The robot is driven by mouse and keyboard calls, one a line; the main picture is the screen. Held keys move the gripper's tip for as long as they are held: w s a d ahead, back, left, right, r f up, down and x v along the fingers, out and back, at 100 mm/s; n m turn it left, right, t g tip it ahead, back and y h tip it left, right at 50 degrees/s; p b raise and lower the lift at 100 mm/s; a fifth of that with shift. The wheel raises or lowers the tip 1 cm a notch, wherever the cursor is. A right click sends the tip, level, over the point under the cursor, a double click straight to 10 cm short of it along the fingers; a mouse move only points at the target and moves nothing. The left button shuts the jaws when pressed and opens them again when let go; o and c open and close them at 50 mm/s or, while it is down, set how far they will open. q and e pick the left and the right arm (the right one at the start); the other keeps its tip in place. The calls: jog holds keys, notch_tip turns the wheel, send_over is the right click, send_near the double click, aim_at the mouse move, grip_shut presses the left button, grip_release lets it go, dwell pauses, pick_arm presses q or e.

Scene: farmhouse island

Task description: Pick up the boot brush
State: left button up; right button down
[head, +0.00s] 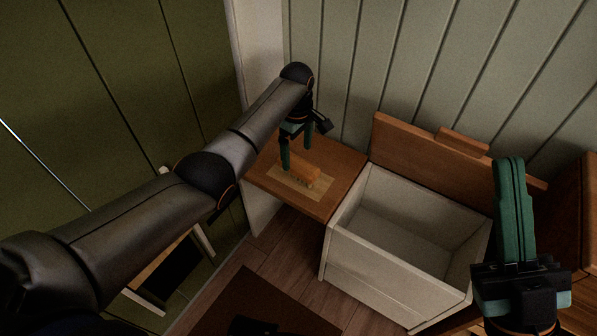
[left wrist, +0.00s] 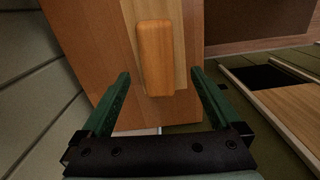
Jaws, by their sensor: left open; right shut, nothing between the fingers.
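The boot brush (head: 305,174) is a small orange-brown wooden block lying on a pale rectangular patch on a brown wooden surface (head: 332,172). In the left wrist view the brush (left wrist: 155,58) lies ahead of the fingers, roughly in line with the gap between them. My left gripper (head: 297,160) is open and empty, pointing down close to the brush. Its two green fingers also show in the left wrist view (left wrist: 160,75), spread wide apart. My right gripper (head: 510,160) is shut and empty, pointing up at the right, away from the brush.
An open white box (head: 345,243) with its brown lid (head: 400,143) raised stands right of the wooden surface. A panelled wall (head: 400,60) rises behind both. A dark mat (head: 255,300) lies on the floor in front.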

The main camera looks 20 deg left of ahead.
aim_at(300, 164)
pick_arm(q)
jog(key=f+b, duration=0.2)
jog(key=f, duration=0.1)
jog(key=f+b, duration=0.1)
jog(key=f, duration=0.1)
jog(key=shift+d+f+b, duration=0.1)
jog(key=shift+d+b, duration=0.25)
jog(key=shift+c, duration=0.4)
jog(key=c, duration=1.4)
jog(key=shift+c, duration=0.2)
